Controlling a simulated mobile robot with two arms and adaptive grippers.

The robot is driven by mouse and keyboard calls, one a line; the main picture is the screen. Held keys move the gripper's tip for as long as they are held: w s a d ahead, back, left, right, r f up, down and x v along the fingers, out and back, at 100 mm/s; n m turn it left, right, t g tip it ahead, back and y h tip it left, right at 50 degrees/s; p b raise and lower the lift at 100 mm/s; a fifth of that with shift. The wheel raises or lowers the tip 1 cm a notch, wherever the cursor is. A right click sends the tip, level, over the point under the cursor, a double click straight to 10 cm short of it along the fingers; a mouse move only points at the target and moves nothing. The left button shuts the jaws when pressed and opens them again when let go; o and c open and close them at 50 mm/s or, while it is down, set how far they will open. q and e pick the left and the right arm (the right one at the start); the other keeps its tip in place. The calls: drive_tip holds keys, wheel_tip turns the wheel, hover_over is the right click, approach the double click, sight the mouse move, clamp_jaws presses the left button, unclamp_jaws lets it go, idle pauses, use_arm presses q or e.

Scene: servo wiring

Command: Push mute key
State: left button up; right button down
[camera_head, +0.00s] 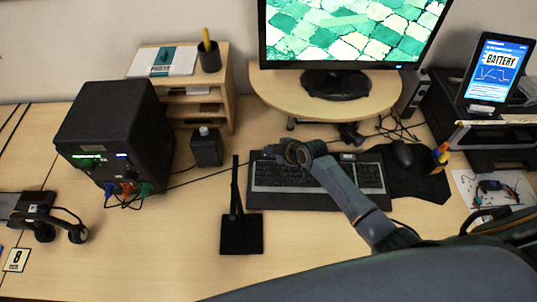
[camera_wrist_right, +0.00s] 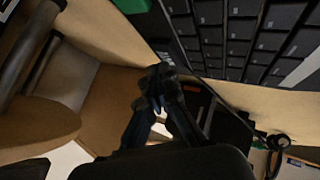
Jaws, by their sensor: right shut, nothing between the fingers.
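The black and grey keyboard (camera_head: 350,178) lies on the desk below the monitor. Its dark keys fill the upper right of the right wrist view (camera_wrist_right: 240,40). I cannot tell which key is the mute key; the labels are too small. My right gripper (camera_head: 277,151) is at the keyboard's upper left, over its back edge, and hides some of the keys there. In the right wrist view its dark fingers (camera_wrist_right: 158,75) are together and empty, with the tips near the keyboard's edge. I cannot tell whether they touch it. My left gripper is not in view.
A microphone on a flat black base (camera_head: 241,235) stands left of the keyboard, close to it. A mouse (camera_head: 401,154) lies to its right. The monitor (camera_head: 350,30) on its riser stands behind. A black box (camera_head: 115,135) stands at left.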

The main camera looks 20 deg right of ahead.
drive_tip(key=shift+f+b, duration=0.35)
drive_tip(key=shift+f, duration=0.05)
idle(0.4)
drive_tip(key=shift+r+p, duration=0.75)
drive_tip(key=shift+r, duration=0.05)
wheel_tip(320, 180, up, 5)
drive_tip(key=p, duration=0.4)
drive_tip(key=shift+r+p, duration=0.1)
drive_tip(key=shift+p, duration=0.2)
idle(0.7)
